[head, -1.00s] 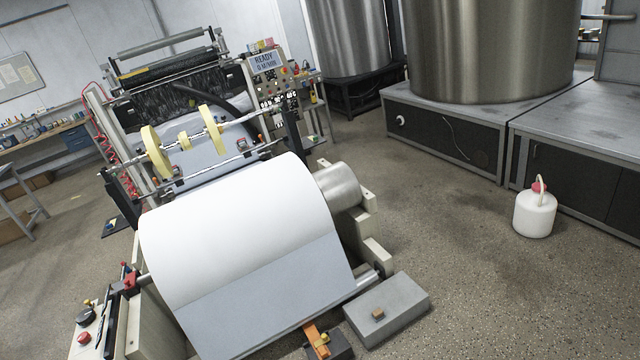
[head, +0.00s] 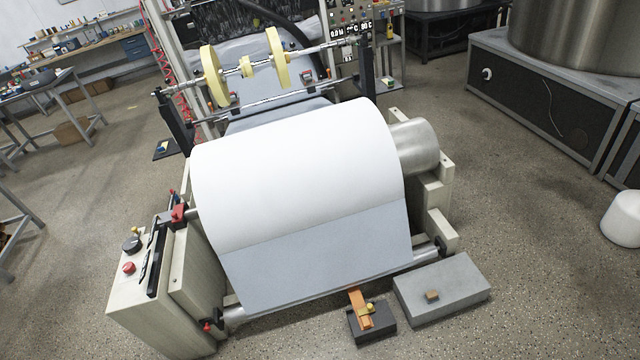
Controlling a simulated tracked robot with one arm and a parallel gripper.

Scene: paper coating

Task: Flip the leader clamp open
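A large roll of white paper (head: 292,175) lies across the machine, with a grey-blue sheet (head: 320,256) hanging down its front. At the lower edge of this sheet, right of centre, an orange lever (head: 357,303) with a small yellow knob (head: 370,308) stands tilted on a dark block (head: 373,322). It looks like the leader clamp, but I cannot tell for sure, nor whether it is open. My gripper is not in the head view.
A control box (head: 160,285) with a red button stands at the left. A flat grey box (head: 443,287) lies right of the dark block. Yellow discs (head: 214,76) sit on a shaft behind the roll. A white jug (head: 625,218) is at the right edge. Open floor lies in front.

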